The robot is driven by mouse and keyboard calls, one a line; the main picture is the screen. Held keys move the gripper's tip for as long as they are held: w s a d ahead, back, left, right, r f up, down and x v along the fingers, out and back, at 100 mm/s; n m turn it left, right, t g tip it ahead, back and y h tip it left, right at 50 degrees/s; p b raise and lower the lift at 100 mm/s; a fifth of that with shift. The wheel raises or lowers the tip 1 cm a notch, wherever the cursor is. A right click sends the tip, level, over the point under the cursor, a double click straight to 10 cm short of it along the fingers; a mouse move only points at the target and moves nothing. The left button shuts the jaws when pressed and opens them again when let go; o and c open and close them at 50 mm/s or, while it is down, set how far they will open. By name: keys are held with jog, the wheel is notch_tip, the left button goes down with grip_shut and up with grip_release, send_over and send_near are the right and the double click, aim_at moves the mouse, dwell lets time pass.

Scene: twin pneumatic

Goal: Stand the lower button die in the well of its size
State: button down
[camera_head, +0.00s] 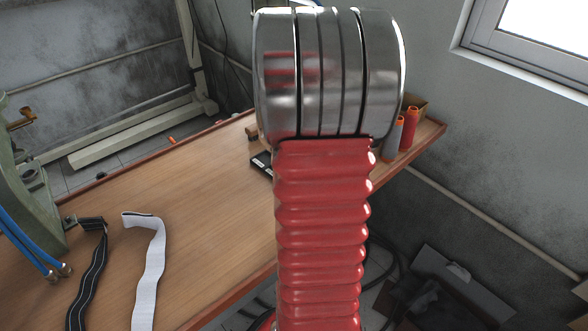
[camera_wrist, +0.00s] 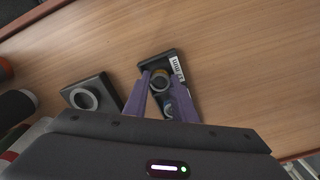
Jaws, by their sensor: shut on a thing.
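My gripper (camera_wrist: 162,77) has purple fingers and shows in the wrist view, shut on a small round metallic piece, which looks like the lower button die (camera_wrist: 168,105); the fingers partly cover it. Beyond and under the fingertips lies a dark block with a white "mm" label (camera_wrist: 174,62); a round opening or ring shows on it between the fingertips. A second dark block with a pale ring (camera_wrist: 84,99) lies to the left. I cannot tell whether the die touches the labelled block. In the head view my arm hides the gripper; part of a dark block (camera_head: 262,163) shows beside it.
The wooden bench (camera_head: 205,215) is mostly clear. A green machine (camera_head: 30,190) with blue hoses stands at the left, near a black strap (camera_head: 87,275) and a white strap (camera_head: 150,265). Orange-topped cylinders (camera_head: 408,128) stand near the bench's right end. The window is at upper right.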

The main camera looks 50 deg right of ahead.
jog(key=shift+f, duration=0.1)
jog(key=c, duration=1.5)
grip_release()
jog(key=shift+o, duration=0.2)
notch_tip(320, 180, up, 12)
jog(key=w+a+r+n+t+h, duration=0.1)
jog(key=a+r+n+t, duration=0.15)
jog(key=a, duration=1.15)
jog(key=w+a+r+n+t, duration=0.1)
jog(key=a+n, duration=0.2)
jog(key=a, duration=1.1)
jog(key=s+a+f+n+t+y, duration=0.1)
jog(key=s+a, duration=0.3)
jog(key=a, duration=0.4)
jog(key=shift+s+a+f+n+t, duration=0.15)
jog(key=shift+a+f+n+t, duration=0.25)
jog(key=shift+f+n+t, duration=0.3)
